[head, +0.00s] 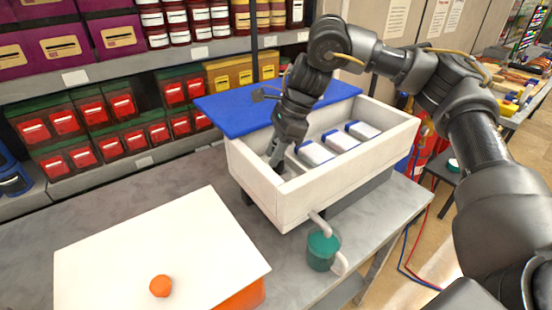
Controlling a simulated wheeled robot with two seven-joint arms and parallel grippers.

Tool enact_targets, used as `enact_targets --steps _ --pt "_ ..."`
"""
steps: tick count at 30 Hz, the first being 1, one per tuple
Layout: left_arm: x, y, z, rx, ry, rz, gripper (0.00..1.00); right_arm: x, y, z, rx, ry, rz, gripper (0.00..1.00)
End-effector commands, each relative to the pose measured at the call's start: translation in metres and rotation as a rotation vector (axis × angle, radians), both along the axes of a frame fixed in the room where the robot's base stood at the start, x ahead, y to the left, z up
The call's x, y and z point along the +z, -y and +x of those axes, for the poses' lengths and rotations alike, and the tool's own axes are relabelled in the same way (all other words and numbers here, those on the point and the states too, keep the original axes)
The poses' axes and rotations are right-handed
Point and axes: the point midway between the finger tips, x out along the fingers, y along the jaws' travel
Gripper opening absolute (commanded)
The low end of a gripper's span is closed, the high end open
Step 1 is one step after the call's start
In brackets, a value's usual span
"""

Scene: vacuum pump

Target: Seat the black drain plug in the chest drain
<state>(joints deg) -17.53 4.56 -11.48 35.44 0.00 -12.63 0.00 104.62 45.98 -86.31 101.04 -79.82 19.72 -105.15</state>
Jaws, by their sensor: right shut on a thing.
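The chest (255,190) is a long white open box on the grey workbench. Its blue lid (228,113) lies behind it, partly under my right arm. My right gripper (277,160) reaches down inside the chest at its left end, close to the inner wall. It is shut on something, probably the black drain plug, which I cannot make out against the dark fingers. The drain hole is hidden too. My left gripper is out of view.
Several blue-and-white packs (315,153) stand inside the chest, right of my gripper. A white board with an orange knob (160,286) covers an orange box at the front left. Shelves of jars and boxes (95,107) line the back.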

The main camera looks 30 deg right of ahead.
Motion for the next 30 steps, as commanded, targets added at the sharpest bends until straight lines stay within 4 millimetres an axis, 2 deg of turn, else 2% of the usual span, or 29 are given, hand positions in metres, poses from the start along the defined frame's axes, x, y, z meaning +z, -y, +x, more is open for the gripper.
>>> enact_targets --steps 1,6,17,18,23,30 --pt "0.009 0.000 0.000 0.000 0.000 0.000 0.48 -0.005 0.001 -0.001 0.000 -0.005 -0.002 0.03" --pt "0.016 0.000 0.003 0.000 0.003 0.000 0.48 -0.025 0.001 -0.001 -0.001 -0.003 0.000 0.03" --pt "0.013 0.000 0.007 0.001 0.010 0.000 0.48 -0.031 0.001 -0.001 -0.002 -0.001 -0.001 0.03" --pt "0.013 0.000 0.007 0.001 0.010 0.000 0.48 -0.032 0.001 -0.001 -0.002 -0.001 -0.001 0.27" --pt "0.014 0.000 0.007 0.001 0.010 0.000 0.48 -0.031 0.001 -0.001 -0.001 -0.001 -0.001 0.48" --pt "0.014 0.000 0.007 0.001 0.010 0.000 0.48 -0.030 0.001 -0.001 -0.001 -0.001 -0.001 0.48"
